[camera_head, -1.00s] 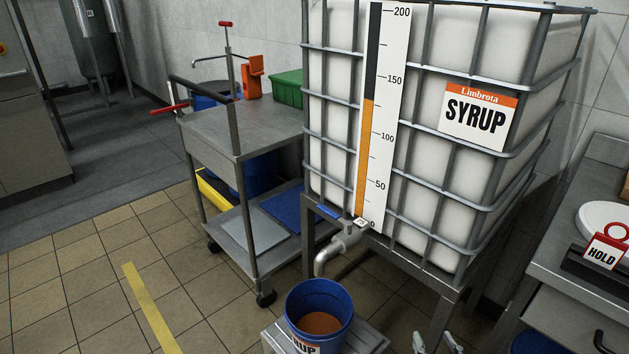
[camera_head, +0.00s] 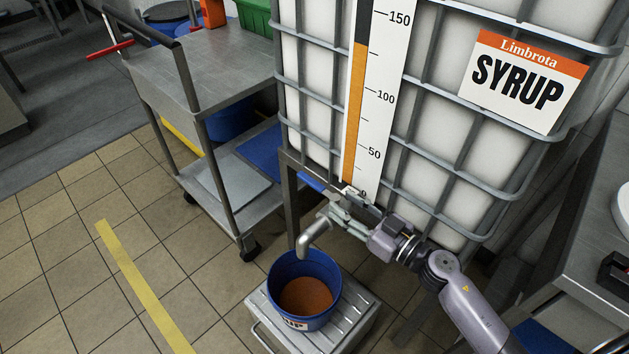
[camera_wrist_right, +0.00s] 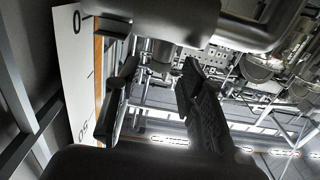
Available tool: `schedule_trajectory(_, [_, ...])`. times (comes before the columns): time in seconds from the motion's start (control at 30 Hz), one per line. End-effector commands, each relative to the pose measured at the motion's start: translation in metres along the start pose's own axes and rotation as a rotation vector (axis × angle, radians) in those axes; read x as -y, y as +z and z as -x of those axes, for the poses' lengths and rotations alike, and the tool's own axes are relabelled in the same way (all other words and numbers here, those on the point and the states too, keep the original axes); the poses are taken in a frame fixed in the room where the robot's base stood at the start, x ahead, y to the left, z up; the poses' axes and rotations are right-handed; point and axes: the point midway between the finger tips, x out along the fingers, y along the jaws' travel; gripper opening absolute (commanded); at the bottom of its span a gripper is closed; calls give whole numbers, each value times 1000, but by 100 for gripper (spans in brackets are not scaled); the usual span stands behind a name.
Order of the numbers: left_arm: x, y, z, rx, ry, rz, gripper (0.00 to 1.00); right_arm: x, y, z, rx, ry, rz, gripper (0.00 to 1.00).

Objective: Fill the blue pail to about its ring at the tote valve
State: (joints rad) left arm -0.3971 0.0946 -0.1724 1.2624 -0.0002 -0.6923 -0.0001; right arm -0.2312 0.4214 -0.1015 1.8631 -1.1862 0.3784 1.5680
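The blue pail (camera_head: 333,312) stands upright on a low metal stand under the spout (camera_head: 313,234) of the tote valve. Orange-brown syrup (camera_head: 305,297) lies inside it, below the rim; I cannot make out the ring. I see no stream from the spout. The valve's blue lever (camera_head: 313,182) points left, at the foot of the caged white tote (camera_head: 440,115). My right gripper (camera_head: 340,211) reaches in from the right with its fingers beside the valve, just below the lever; contact cannot be told. In the right wrist view its fingers (camera_wrist_right: 155,88) are apart with nothing between them.
The tote's gauge (camera_head: 388,95) shows orange to roughly 130. A grey cart (camera_head: 215,75) stands left of the tote. The metal stand (camera_head: 345,330) carries the pail. A grey bench (camera_head: 590,245) is at the right.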

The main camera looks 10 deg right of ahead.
Motion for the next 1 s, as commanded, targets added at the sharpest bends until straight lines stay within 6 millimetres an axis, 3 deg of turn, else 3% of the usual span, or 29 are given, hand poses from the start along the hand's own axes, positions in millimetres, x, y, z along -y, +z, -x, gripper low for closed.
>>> schedule_trajectory(0.2, [0,1,-2,-2,0,-1,0,0,-1,-50,-4,0,1,37])
schedule_trajectory(0.43, [0,-4,0,-2,0,-1,0,0,0,-86,-2,2,-1,37])
schedule_trajectory(0.63, [0,-17,8,-19,0,0,0,0,0,-98,0,1,-1,37])
schedule_trajectory(0.9, [0,-12,7,-10,0,3,0,0,0,-99,0,1,0,37])
schedule_trajectory(1.0, [0,-9,7,-6,0,3,0,0,0,-99,0,1,0,30])
